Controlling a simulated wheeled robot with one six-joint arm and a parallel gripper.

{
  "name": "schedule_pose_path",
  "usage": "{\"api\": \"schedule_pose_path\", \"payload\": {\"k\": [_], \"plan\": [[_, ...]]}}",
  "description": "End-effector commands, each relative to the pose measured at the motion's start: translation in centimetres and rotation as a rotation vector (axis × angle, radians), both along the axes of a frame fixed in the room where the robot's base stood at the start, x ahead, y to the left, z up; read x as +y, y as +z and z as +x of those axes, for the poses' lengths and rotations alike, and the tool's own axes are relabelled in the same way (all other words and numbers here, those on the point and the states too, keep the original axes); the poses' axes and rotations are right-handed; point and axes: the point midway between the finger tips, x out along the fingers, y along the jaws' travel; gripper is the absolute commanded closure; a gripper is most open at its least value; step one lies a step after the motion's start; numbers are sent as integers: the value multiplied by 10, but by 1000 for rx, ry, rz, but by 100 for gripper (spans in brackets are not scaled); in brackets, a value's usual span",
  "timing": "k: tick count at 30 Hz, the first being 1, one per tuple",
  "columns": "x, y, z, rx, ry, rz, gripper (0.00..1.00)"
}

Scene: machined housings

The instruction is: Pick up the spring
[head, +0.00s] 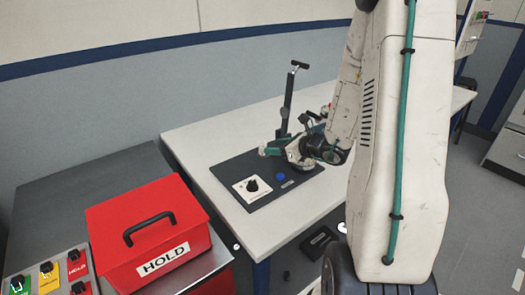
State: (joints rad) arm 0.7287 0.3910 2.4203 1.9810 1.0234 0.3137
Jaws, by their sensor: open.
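I cannot make out a spring in the head view; it may be hidden behind my arm or be too small to tell. My gripper (272,149) is at the end of my arm, low over the dark mat (232,170) on the white table (190,138). Its fingers are small here, and I see nothing held in them. A round metallic part (297,161) is just beside or under my wrist; I cannot tell whether they touch.
A black upright with a lever handle (287,103) stands behind my gripper. A white plate with a black knob (253,187) and a blue disc (280,177) are on the mat. A red HOLD box (150,215) stands front left. The table's left end is clear.

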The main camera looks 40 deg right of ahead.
Motion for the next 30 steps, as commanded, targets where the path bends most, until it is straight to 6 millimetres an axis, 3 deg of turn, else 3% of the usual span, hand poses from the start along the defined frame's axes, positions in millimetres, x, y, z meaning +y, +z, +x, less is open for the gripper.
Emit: {"api": "schedule_pose_path", "payload": {"k": [11, 20, 27, 30], "plan": [[2, -16, 30, 6, -26, 13, 49], [12, -29, 68, 5, -24, 13, 49], [13, -30, 71, 4, -26, 12, 49], [13, -30, 71, 4, -26, 12, 74]]}}
